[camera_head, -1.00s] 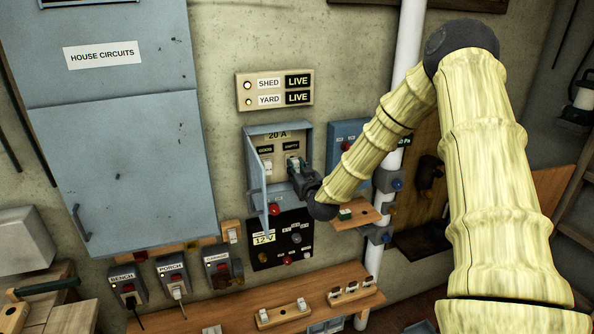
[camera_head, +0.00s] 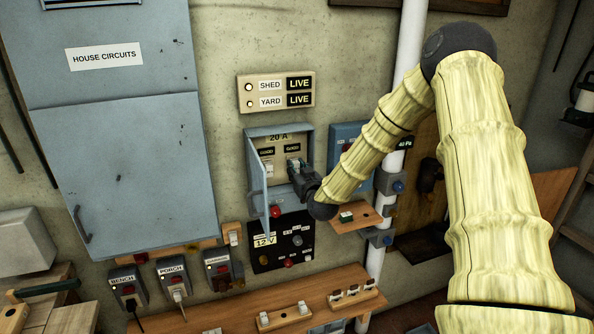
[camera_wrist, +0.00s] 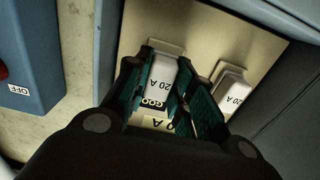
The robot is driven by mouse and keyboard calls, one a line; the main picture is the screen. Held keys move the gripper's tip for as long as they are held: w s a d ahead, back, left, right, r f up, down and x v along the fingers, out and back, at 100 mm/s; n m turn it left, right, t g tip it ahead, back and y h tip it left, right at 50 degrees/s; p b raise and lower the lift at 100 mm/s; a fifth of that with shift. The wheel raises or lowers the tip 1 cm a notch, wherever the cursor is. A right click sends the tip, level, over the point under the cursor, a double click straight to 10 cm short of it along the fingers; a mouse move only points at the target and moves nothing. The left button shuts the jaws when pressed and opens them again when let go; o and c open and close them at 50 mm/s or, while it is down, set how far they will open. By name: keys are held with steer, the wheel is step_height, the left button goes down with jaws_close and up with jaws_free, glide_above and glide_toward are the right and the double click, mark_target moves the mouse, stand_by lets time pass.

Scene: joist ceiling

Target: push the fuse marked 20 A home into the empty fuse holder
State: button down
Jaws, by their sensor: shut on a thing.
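The open grey fuse box (camera_head: 250,133) on the wall is marked 20 A and holds two white fuses side by side. My gripper (camera_head: 298,174) reaches in from the right and is shut on the right-hand fuse (camera_head: 292,162). In the wrist view, the green fingers of my gripper (camera_wrist: 164,84) stand on both sides of this fuse (camera_wrist: 162,72), whose 20 A mark reads upside down. The other 20 A fuse (camera_head: 267,168) is untouched; it also shows in the wrist view (camera_wrist: 233,88). The fingers hide the holder's contacts, so I cannot tell the seating depth.
The box's door (camera_head: 258,188) hangs open at the left. Above, a sign (camera_head: 276,93) reads LIVE for SHED and YARD. Below are a black 12 V panel (camera_head: 281,241) and a small wooden shelf (camera_head: 356,220). A white pipe (camera_head: 408,45) runs behind my arm.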

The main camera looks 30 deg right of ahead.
steer(key=shift+w, duration=0.15)
steer(key=shift+w, duration=0.25)
steer(key=c, duration=1.6)
jaws_free()
steer(key=shift+r, duration=0.1)
steer(key=o, duration=0.5)
steer(key=shift+w+d, duration=0.1)
steer(key=shift+w, duration=0.05)
steer(key=shift+c, duration=0.2)
steer(key=shift+s, duration=0.2)
steer(key=v, duration=1.5)
steer(key=shift+s, duration=0.4)
steer(key=shift+f, duration=0.3)
